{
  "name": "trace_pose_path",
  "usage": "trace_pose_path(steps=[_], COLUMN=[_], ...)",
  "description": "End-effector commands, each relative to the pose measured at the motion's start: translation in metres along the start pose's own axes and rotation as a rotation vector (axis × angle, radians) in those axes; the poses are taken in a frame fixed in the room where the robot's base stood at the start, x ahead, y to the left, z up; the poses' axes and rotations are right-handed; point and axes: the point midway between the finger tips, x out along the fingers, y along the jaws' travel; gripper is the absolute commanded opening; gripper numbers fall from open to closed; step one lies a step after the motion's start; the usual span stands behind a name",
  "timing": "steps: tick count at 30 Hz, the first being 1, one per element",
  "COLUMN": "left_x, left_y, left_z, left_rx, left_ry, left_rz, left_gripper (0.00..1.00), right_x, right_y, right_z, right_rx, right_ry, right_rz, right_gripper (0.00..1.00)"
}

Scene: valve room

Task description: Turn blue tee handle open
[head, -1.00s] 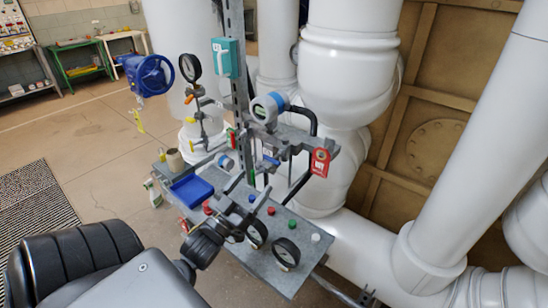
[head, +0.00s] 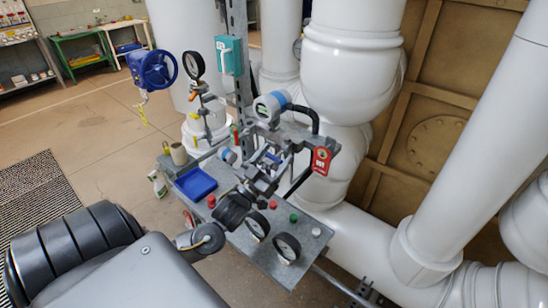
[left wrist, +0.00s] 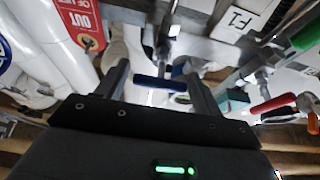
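The blue tee handle is a short dark-blue bar (left wrist: 160,84) on a metal stem, lying crosswise between my fingers in the left wrist view. In the head view a small piece of it (head: 273,157) shows beside the metal fittings, partly hidden by my gripper. My left gripper (head: 272,168) reaches up over the grey panel to the valve rack. In the left wrist view it (left wrist: 157,70) is open, one finger to each side of the handle. I cannot tell whether either finger touches it. My right gripper is in neither view.
A red tag (head: 322,161) hangs right of the gripper. The grey panel (head: 240,240) below carries gauges (head: 287,247), coloured buttons and a blue tray (head: 195,184). White pipes stand close on the right. A red-handled lever (left wrist: 272,104) shows at right in the wrist view.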

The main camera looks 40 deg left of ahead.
Motion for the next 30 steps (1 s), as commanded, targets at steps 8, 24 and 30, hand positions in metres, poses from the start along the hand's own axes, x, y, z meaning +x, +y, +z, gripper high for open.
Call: trace_pose_path(steps=[8, 24, 30], left_x=[0.000, 0.001, 0.001], left_y=[0.000, 0.000, 0.000], left_z=[0.000, -0.002, -0.003], left_rx=[0.000, -0.168, -0.335], left_ry=[0.000, 0.002, 0.003], left_rz=[0.000, -0.072, -0.142], left_gripper=[0.30, 0.30, 0.30], right_x=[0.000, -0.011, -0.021], right_y=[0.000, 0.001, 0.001], right_z=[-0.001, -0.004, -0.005], right_rx=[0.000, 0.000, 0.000], right_ry=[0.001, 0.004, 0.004], right_rz=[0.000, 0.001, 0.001], right_gripper=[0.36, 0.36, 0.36])
